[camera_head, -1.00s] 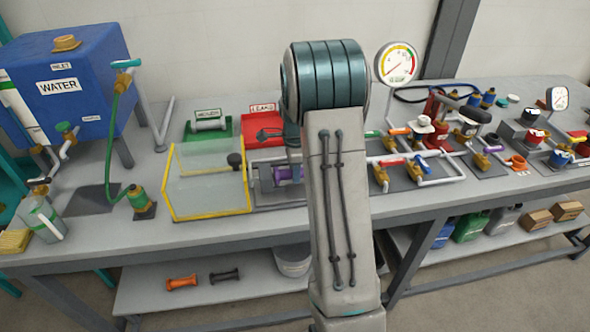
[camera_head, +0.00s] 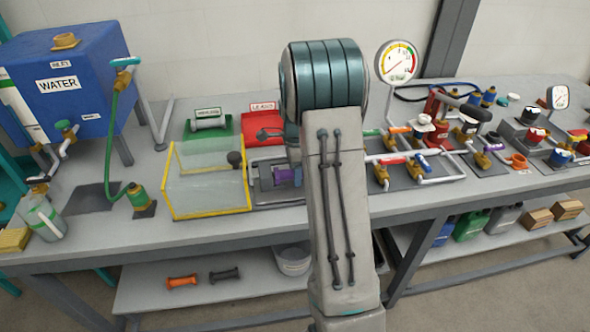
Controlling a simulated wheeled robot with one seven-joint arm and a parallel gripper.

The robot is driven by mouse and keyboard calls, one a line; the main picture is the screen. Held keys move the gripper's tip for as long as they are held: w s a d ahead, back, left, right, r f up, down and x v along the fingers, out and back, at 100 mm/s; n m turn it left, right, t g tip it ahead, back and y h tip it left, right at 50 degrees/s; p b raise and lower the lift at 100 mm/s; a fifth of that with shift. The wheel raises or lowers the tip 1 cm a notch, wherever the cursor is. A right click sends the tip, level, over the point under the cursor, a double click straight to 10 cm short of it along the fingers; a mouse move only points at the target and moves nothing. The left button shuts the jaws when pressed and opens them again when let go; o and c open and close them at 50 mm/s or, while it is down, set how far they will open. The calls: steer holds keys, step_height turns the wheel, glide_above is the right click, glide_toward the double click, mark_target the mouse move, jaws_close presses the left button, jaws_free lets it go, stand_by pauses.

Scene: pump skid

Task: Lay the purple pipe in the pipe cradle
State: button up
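The purple pipe (camera_head: 284,177) shows at the left edge of my arm, over a grey frame (camera_head: 262,197) on the bench that looks like the pipe cradle. My arm hides the pipe's right end. I cannot tell whether the pipe rests in the frame or is held just above it. My gripper is behind my forearm, close to the pipe; its fingers are hidden, so I cannot see whether they are shut on it.
A clear yellow-edged hood (camera_head: 207,192) stands just left of the frame. Behind are a green tray (camera_head: 222,131) with a grey pipe and a red tray (camera_head: 262,114). Valves and pipework (camera_head: 421,168) crowd the right. The blue water tank (camera_head: 75,100) stands left.

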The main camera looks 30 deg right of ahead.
step_height(320, 180, up, 14)
steer(key=s+a+n+t, duration=0.1)
steer(key=s+a+n, duration=0.7)
steer(key=s+n, duration=0.2)
steer(key=s+a+n+t, duration=0.2)
steer(key=s+a+n, duration=0.5)
steer(key=s+n, duration=0.4)
steer(key=s, duration=0.4)
steer(key=shift+s+a+f, duration=0.2)
steer(key=shift+a+f, duration=0.05)
steer(key=shift+a, duration=0.15)
steer(key=shift+c, duration=0.2)
